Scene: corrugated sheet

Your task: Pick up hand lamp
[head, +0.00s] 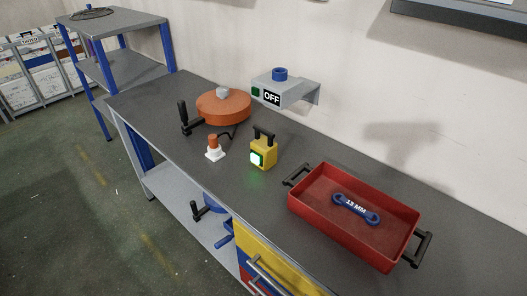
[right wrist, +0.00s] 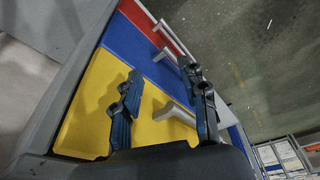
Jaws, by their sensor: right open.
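The hand lamp (head: 262,154) is a small yellow block with a black handle on top and a lit green-white face. It stands upright on the dark grey workbench top (head: 275,195), near the middle of the head view. My right gripper (right wrist: 160,84) shows only in the right wrist view. Its two dark fingers with blue pads are apart, with nothing between them. It is in front of the yellow drawer (right wrist: 88,105), and the lamp is not in that view. My left gripper is not in view.
Left of the lamp are an orange wheel with a black crank (head: 224,105) and a white-and-orange plug-like piece (head: 214,148). A grey wall box reading OFF (head: 287,90) is behind.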

